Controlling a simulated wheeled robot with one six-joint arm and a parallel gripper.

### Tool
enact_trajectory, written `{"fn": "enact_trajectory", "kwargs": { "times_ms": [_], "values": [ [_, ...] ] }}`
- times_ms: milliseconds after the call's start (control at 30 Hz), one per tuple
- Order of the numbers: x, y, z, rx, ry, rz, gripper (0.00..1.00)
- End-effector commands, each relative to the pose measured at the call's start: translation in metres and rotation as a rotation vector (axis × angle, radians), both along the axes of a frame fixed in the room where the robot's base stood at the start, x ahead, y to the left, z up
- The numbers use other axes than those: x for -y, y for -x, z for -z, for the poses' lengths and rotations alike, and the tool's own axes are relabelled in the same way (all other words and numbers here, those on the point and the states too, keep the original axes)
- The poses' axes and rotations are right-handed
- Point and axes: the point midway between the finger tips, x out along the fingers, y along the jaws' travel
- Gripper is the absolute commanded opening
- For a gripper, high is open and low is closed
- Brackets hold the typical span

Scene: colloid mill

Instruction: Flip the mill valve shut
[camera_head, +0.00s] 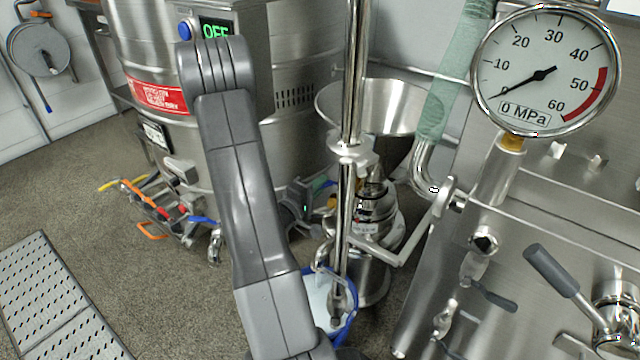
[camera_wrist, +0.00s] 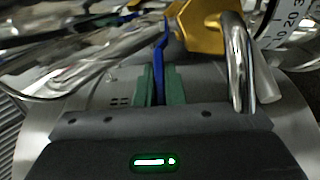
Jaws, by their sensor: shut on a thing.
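A thin blue lever handle (camera_wrist: 160,58) runs upward from between the green finger pads of my gripper (camera_wrist: 160,85) in the wrist view. The gripper is shut on this handle. The valve body is not clear there, so I cannot tell the handle's angle to the pipe. In the head view my gripper (camera_head: 303,207) shows only in part behind my arm, beside the mill (camera_head: 378,205) below the steel hopper (camera_head: 405,105). The blue handle is mostly hidden there.
A gold block with a bent steel bar (camera_wrist: 215,25) sits close right of the fingers. A blue-rimmed bucket (camera_head: 350,318) stands below the mill. A pressure gauge (camera_head: 545,72) reads 0 MPa. A black-handled valve (camera_head: 550,270) is at right. Hand tools (camera_head: 150,205) lie at left.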

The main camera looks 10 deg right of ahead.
Motion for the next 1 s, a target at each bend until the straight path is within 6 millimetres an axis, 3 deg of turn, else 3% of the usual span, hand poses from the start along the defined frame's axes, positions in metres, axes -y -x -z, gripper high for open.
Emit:
{"fn": "enact_trajectory", "kwargs": {
  "times_ms": [100,133,233,667,1000],
  "values": [
    [0.000,0.000,0.000,0.000,0.000,0.000,0.00],
    [0.000,0.000,0.000,0.000,0.000,0.000,0.11],
    [0.000,0.000,0.000,0.000,0.000,-0.001,0.30],
    [-0.007,0.006,-0.001,-0.001,0.000,-0.004,0.31],
    [-0.052,0.049,-0.002,-0.004,0.002,-0.008,0.31]
  ]
}}
